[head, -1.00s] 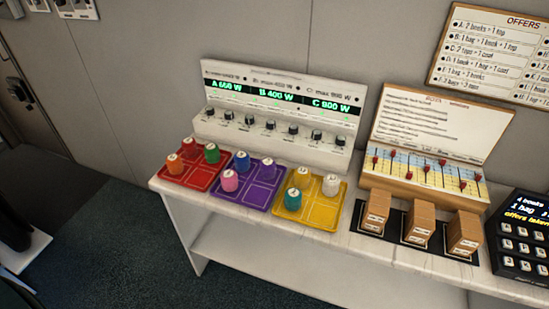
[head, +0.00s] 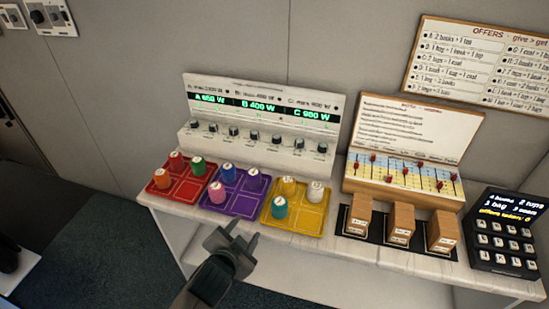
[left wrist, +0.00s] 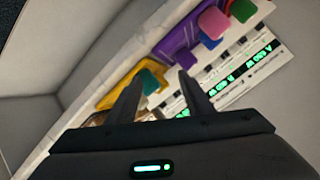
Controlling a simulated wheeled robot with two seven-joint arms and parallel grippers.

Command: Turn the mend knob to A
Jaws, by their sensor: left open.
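A white panel (head: 255,150) stands at the back of the white table, with a row of several small dark knobs (head: 254,135). I cannot read the knob labels, so I cannot tell which one is the mend knob. A green display (head: 258,106) above the knobs reads A 650 W, B 400 W and C 900 W. My left gripper (head: 234,229) is open and empty, in front of the table's near edge, below the purple tray and apart from the panel. In the left wrist view its two fingers (left wrist: 160,92) are spread, with trays and the panel beyond. My right gripper is not seen.
Red (head: 179,203), purple (head: 235,206) and yellow (head: 298,221) trays with coloured pegs lie before the panel. To the right are a slider board (head: 412,135), brown blocks (head: 400,225) and a black keypad (head: 505,235). Bare table shows along the front edge.

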